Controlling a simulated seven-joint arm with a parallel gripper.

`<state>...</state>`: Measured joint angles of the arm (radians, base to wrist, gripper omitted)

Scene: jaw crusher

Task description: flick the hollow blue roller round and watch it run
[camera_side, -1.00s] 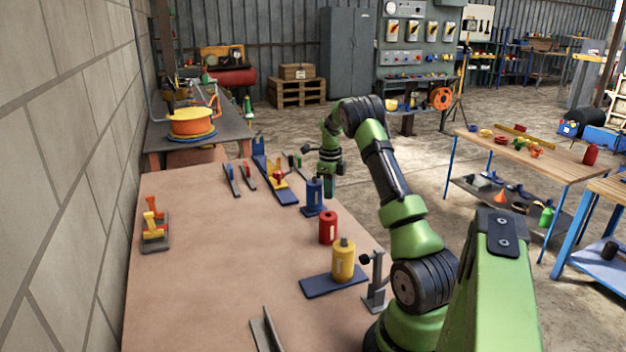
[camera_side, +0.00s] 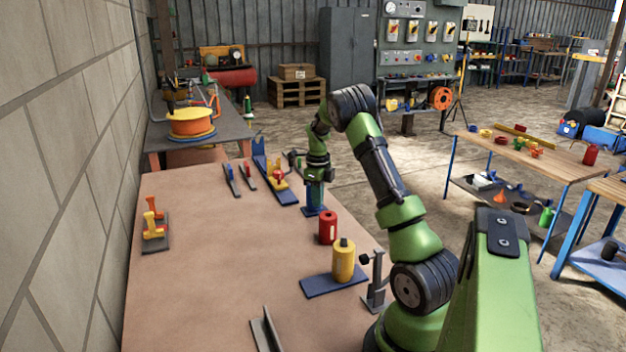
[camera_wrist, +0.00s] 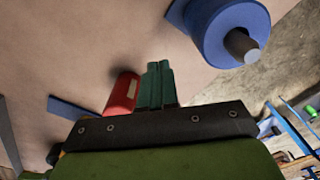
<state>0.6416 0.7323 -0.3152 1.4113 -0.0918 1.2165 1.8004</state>
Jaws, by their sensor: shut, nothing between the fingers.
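The blue roller (camera_side: 311,200) stands upright on a blue base at the right part of the brown table, partly hidden by my gripper in the side view. In the wrist view the blue roller (camera_wrist: 222,28) is large at the upper right, with a grey pin standing out of its middle. My gripper (camera_wrist: 159,65) is shut and empty, its dark green fingers together. In that view the fingertips are left of and below the roller, with a gap between. In the side view my gripper (camera_side: 315,184) overlaps the roller; contact cannot be told there.
A red roller (camera_side: 328,228) and a yellow roller (camera_side: 343,262) on a blue plate stand nearer the camera. The red one (camera_wrist: 122,94) is beside my fingers in the wrist view. A yellow-and-orange part (camera_side: 154,222) lies left; the table's middle is clear.

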